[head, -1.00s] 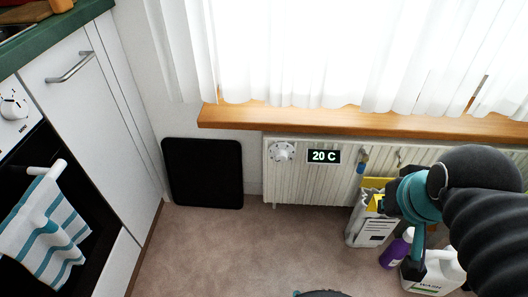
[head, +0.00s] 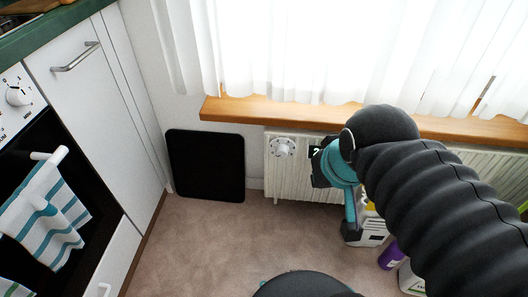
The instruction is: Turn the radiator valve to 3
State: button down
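The radiator valve (head: 282,147) is a round white knob at the upper left of the white ribbed radiator (head: 294,182), below the window sill. Small marks ring it, but its setting is too small to read. My gripper (head: 319,168) is the dark part at the end of my arm, a little right of the valve in the picture. It appears apart from the knob. Its fingers are mostly hidden by the wrist, so I cannot tell whether it is open.
A black panel (head: 206,165) leans on the wall left of the radiator. A wooden sill (head: 260,112) juts out above. A white container (head: 372,232), a purple bottle (head: 390,256) and a white jug (head: 411,279) stand on the floor at right. Carpet (head: 225,235) in front is clear.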

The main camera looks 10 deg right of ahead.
aim_at(282, 150)
jog(key=z, duration=1.55)
jog(key=k, duration=1)
jog(key=u, duration=1.6)
